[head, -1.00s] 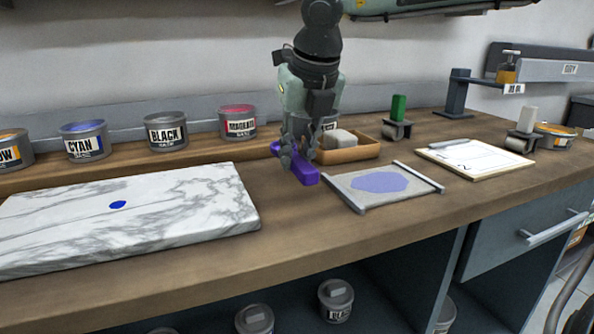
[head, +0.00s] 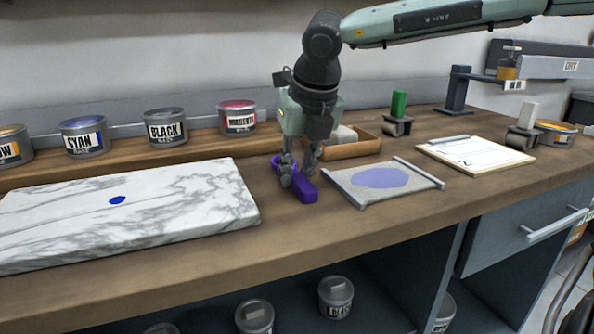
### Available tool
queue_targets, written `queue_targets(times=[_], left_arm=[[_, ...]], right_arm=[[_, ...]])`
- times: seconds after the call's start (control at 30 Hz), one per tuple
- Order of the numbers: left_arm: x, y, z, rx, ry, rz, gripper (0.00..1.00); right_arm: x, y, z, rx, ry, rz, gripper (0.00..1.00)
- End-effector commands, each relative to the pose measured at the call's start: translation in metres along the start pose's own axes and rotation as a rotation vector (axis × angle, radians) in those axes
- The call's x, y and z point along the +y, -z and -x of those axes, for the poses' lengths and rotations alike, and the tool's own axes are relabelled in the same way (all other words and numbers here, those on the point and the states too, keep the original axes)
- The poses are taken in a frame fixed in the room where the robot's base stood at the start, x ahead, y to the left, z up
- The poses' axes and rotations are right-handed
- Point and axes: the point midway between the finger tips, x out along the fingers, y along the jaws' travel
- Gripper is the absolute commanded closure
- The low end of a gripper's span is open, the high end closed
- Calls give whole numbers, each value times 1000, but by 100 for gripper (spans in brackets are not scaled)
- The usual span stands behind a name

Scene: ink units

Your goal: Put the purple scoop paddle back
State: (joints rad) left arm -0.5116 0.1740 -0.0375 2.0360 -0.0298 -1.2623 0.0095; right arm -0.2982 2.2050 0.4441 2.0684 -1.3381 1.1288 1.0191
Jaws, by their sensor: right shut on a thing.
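The purple scoop paddle (head: 306,190) is at the middle of the wooden bench, between the marble slab (head: 150,206) and the grey framed sheet with a purple patch (head: 352,188). My right gripper (head: 298,176) points down and is shut on the paddle. The fingers hide part of the paddle. It is low, at or just above the bench top; I cannot tell whether it touches. My left gripper is not in view.
Ink cans stand on the back ledge, among them cyan (head: 83,137), black (head: 166,128) and magenta (head: 237,117). A wooden tray (head: 352,151) sits right behind my gripper. A clipboard (head: 505,162) and a green-handled roller (head: 398,112) stand farther right. Bench front is clear.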

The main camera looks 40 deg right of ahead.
Motion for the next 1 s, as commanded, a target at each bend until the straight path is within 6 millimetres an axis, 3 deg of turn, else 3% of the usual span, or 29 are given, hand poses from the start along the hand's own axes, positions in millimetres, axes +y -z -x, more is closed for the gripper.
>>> queue_targets(times=[0.03, 0.2, 0.57, 0.67, 1.0], left_arm=[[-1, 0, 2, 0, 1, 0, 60], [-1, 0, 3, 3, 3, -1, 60], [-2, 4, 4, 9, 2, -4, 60], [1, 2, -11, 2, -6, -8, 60], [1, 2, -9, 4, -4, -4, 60]], right_arm=[[0, 0, 0, 0, 0, 0, 79], [0, 0, 0, 0, 1, 0, 59], [0, -1, 2, 0, 0, 0, 59], [0, -3, 7, -1, 0, 1, 59], [0, -3, 81, -7, 1, 0, 59]])
